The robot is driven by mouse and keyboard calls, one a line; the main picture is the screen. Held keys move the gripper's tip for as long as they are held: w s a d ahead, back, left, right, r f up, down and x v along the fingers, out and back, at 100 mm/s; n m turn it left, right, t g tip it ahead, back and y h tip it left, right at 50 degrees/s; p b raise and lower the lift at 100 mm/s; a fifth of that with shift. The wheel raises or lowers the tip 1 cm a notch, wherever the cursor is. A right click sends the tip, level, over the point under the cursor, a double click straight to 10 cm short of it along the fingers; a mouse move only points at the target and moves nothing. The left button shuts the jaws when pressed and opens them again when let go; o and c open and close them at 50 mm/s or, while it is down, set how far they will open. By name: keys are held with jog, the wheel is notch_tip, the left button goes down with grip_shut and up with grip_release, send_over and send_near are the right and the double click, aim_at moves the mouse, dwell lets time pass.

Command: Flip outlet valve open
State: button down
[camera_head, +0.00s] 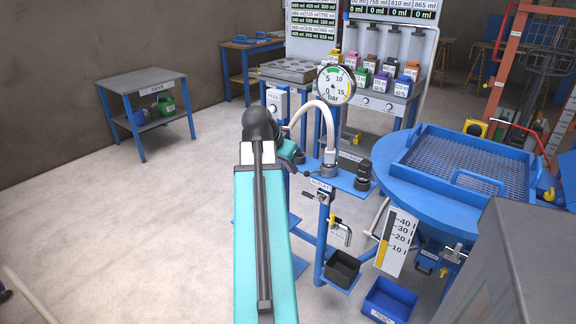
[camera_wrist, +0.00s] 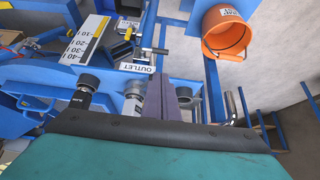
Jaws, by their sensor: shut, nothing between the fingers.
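The outlet valve (camera_head: 324,198) is on the blue post under the OUTLET label in the head view. Its dark lever (camera_wrist: 154,50) sticks out sideways beside the OUTLET label (camera_wrist: 135,67) in the wrist view. I cannot tell the valve's setting. My gripper (camera_wrist: 167,84) is shut and empty, its fingers close together just beside the label and apart from the lever in the picture. In the head view my teal arm covers most of the gripper, and its fingertips are hidden.
A metal tap (camera_head: 342,234) sits lower on the post, above a black bin (camera_head: 342,268). A pressure gauge (camera_head: 335,86) and white hose (camera_head: 326,115) stand above. The blue round vessel (camera_head: 430,190) is at right. An orange bucket (camera_wrist: 228,32) shows in the wrist view.

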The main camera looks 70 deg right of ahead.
aim_at(311, 197)
jog(key=x, duration=1.6)
jog(key=shift+f, duration=0.2)
jog(key=shift+d, duration=0.1)
